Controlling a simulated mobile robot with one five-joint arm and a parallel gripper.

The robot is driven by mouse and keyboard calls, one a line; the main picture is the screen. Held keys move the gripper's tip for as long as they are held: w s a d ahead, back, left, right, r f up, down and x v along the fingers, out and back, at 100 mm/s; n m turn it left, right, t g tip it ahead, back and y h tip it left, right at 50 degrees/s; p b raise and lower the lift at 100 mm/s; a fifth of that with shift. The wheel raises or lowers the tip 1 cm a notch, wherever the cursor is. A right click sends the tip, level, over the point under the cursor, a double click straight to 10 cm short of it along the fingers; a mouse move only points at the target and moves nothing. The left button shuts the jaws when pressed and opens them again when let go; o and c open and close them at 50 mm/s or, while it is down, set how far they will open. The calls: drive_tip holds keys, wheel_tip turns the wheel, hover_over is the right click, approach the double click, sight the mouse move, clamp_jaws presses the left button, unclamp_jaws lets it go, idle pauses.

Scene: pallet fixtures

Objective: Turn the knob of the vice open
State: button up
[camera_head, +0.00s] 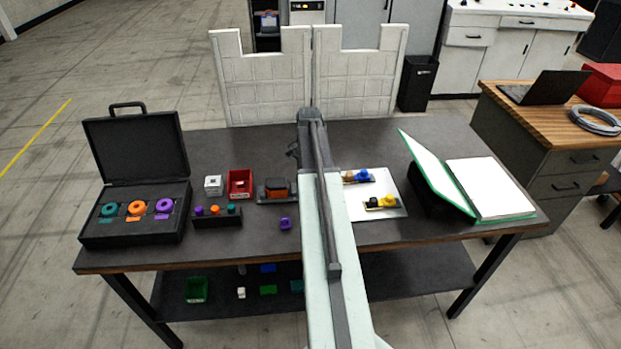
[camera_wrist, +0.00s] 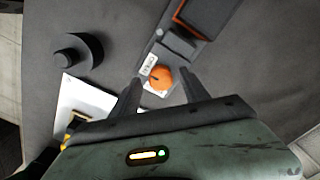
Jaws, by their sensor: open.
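The vice (camera_head: 277,191) sits on the dark table just left of my arm in the head view, a dark body with an orange block. In the wrist view, its dark body (camera_wrist: 180,45) runs to the upper right, with the orange block at the top edge. Its round orange knob (camera_wrist: 161,78) has a dark mark on its face and lies beside a small white label. My gripper (camera_wrist: 161,80) is open, with one finger on either side of the knob in the picture. I cannot tell whether the fingers are down at its height or touch it. In the head view, my arm hides the gripper's fingertips.
A white plate (camera_head: 388,209) with blue and yellow parts lies right of my arm. A dark cylinder (camera_wrist: 80,54) stands left of the knob. Left are a red bin (camera_head: 240,183), a rack of small knobs (camera_head: 218,217) and an open case (camera_head: 135,225). A green binder (camera_head: 490,216) lies right.

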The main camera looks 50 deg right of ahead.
wheel_tip(320, 180, up, 8)
drive_tip(key=p, duration=0.7)
drive_tip(key=shift+f, duration=0.35)
drive_tip(key=shift+w+a, duration=0.1)
drive_tip(key=shift+a, duration=0.15)
drive_tip(key=w+a+f+n+b, duration=0.1)
drive_tip(key=a+n, duration=0.3)
drive_tip(key=a, duration=0.7)
drive_tip(key=w+a+f+n+b, duration=0.2)
drive_tip(key=a+n, duration=0.2)
drive_tip(key=a, duration=0.7)
drive_tip(key=w+a+f+n+b, duration=0.1)
drive_tip(key=a+n, duration=0.3)
drive_tip(key=a, duration=0.7)
drive_tip(key=shift+w+a+f+b, duration=0.25)
drive_tip(key=shift+w+f+b, duration=0.15)
drive_tip(key=shift+f+b, duration=0.25)
drive_tip(key=s+a+n, duration=0.1)
drive_tip(key=a+n, duration=0.1)
drive_tip(key=a, duration=0.4)
drive_tip(key=s+a+f+n+b, duration=0.1)
drive_tip(key=a+n, duration=0.2)
drive_tip(key=a, duration=0.3)
drive_tip(key=shift+s, duration=0.35)
